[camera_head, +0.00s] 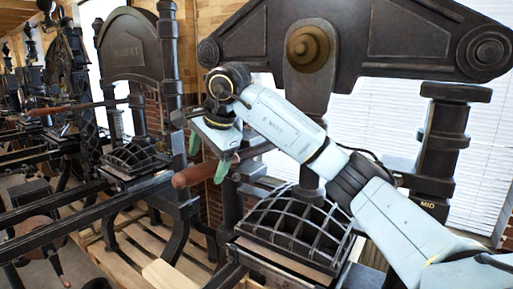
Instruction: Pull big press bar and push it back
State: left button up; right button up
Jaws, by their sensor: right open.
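The big press bar has a reddish-brown wooden handle (190,177) that points left from the large dark press (309,85) in the camera_head view. Its dark metal part runs right, behind my right arm. My right gripper (209,158) is open, with green fingertips pointing down. One fingertip overlaps the right end of the handle in the picture; the other is farther left and above it. I cannot tell whether either touches the bar. My left gripper is not in view.
A ribbed black metal platen (295,228) sits under the press, below my right forearm. A second press (130,45) with its own bar stands to the left, with more behind it. Long dark rails (60,225) cross the lower left above wooden boards.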

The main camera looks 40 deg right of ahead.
jog(key=v, duration=0.7)
dwell(0.6)
